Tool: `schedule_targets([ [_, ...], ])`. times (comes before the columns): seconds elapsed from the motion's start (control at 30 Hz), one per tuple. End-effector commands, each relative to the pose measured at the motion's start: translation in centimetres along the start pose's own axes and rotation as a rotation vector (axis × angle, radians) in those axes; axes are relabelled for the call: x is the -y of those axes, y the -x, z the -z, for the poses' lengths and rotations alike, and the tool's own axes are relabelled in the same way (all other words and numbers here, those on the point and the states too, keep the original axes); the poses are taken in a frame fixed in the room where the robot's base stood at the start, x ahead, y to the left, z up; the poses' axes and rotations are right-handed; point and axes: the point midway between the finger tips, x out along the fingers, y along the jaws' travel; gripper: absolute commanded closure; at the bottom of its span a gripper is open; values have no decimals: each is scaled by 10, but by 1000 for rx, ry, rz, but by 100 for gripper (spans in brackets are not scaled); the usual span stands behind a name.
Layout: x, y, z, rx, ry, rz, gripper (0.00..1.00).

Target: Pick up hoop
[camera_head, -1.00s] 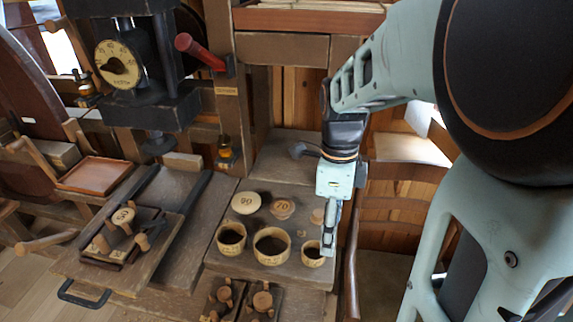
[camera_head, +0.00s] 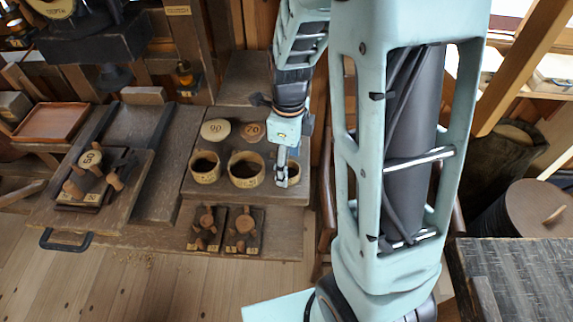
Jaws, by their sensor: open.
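Three hoop-like pale wooden rings stand in a row on the wooden bench: a left ring (camera_head: 205,177), a wide middle ring (camera_head: 246,181) and a small right ring (camera_head: 295,181). Their insides look dark. I cannot tell which one the task calls the hoop. My gripper (camera_head: 281,182) points down at the right ring and covers its left part. It is open and holds nothing that I can see. Whether its fingers touch the ring or straddle its wall is not clear.
Round lids marked 90 (camera_head: 215,130) and 70 (camera_head: 252,131) lie behind the rings. Small trays with turned wooden pieces (camera_head: 243,232) sit in front. A piece marked 50 (camera_head: 91,159) stands on the left board. A reddish tray (camera_head: 52,121) lies farther left.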

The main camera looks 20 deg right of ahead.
Motion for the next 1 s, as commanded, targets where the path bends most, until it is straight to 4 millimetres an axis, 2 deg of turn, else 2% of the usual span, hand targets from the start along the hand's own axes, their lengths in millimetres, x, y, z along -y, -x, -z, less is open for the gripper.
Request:
schedule_targets([
  [0.13,-1,-16,0,-1,-1,-3,37],
  [0.4,0,-18,0,1,0,0,37],
  [0.67,0,-17,0,0,1,0,66],
  [1.0,0,-17,0,0,1,0,66],
])
